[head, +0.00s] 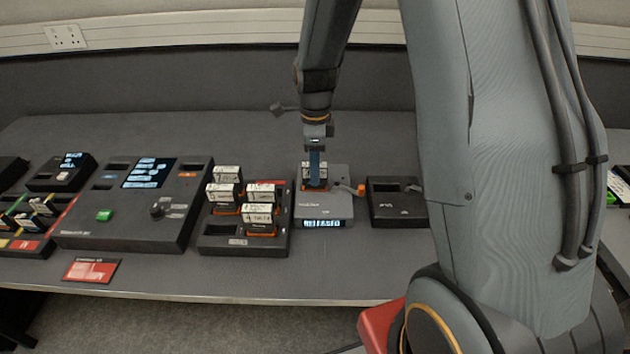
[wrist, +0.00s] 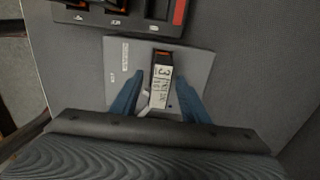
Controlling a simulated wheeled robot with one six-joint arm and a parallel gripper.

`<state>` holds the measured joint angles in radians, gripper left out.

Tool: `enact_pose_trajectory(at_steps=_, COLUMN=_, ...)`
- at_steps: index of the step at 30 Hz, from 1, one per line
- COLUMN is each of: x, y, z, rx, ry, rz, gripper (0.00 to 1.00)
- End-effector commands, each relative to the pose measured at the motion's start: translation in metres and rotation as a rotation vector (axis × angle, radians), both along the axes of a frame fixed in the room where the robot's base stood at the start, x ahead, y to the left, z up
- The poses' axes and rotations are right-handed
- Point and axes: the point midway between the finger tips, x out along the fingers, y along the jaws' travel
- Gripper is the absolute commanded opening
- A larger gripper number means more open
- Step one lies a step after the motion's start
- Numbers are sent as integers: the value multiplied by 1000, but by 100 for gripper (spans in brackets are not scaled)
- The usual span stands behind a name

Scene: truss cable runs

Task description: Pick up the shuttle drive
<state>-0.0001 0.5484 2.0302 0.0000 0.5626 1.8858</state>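A drive with a white label and an orange and black end stands in the grey dock. I take it for the shuttle drive (head: 306,174); it also shows in the wrist view (wrist: 161,85). The grey dock (head: 318,208) has a lit display reading "RELEASED" and a small orange-tipped lever at its right. My gripper (head: 316,172) points down over the dock. In the wrist view its two blue fingers (wrist: 159,100) are apart, one on each side of the drive, with visible gaps. The finger partly hides the drive in the head view.
A black tray (head: 218,243) with several labelled drives stands close left of the dock. An empty-looking black box (head: 405,217) stands close right. Further left is a black console (head: 80,225) with a screen and green button. The bench behind is clear.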

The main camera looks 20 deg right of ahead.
Motion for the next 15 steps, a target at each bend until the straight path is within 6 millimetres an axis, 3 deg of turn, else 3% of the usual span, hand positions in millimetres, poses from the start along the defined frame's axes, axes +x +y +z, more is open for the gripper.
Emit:
enact_pose_trajectory(at_steps=1, x=0, y=0, z=0, rx=0, ry=0, rz=0, gripper=32)
enact_pose_trajectory(at_steps=7, x=0, y=0, z=0, rx=0, ry=0, rz=0, gripper=0)
enact_pose_trajectory(at_steps=15, x=0, y=0, z=1, rx=0, ry=0, rz=0, gripper=0)
